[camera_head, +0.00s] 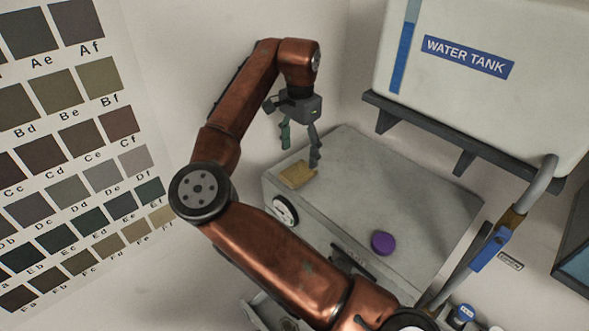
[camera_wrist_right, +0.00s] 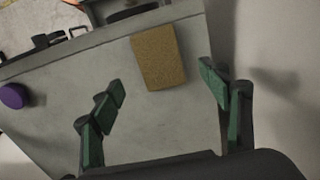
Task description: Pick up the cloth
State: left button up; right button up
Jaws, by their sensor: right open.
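The cloth (camera_head: 297,175) is a small flat yellow-brown rectangle. My left gripper is not in view.
A round dial (camera_head: 285,210) is on the box's front. A white water tank (camera_head: 480,75) sits on a dark shelf (camera_head: 440,125) above right. A pipe with a blue-handled lever (camera_head: 490,250) is at right. A colour chart (camera_head: 60,160) covers the left wall.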

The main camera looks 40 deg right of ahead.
aim_at(297, 172)
jog(key=shift+s+a+f, duration=0.15)
jog(key=shift+s+f, duration=0.05)
jog(key=shift+f, duration=0.2)
jog(key=shift+a+f, duration=0.15)
jog(key=shift+f, duration=0.15)
jog(key=f, duration=0.1)
jog(key=f+p, duration=0.1)
jog(key=f, duration=0.1)
jog(key=shift+w+a+f+p, duration=0.2)
jog(key=shift+w+f+p, duration=0.15)
jog(key=shift+f, duration=0.05)
jog(key=shift+s+d+f, duration=0.1)
jog(key=shift+f, duration=0.25)
jog(key=shift+s, duration=0.2)
jog(key=shift+w+f, duration=0.1)
jog(key=shift+w, duration=0.05)
jog(key=c, duration=0.3)
jog(key=shift+d, duration=0.1)
jog(key=c, duration=1)
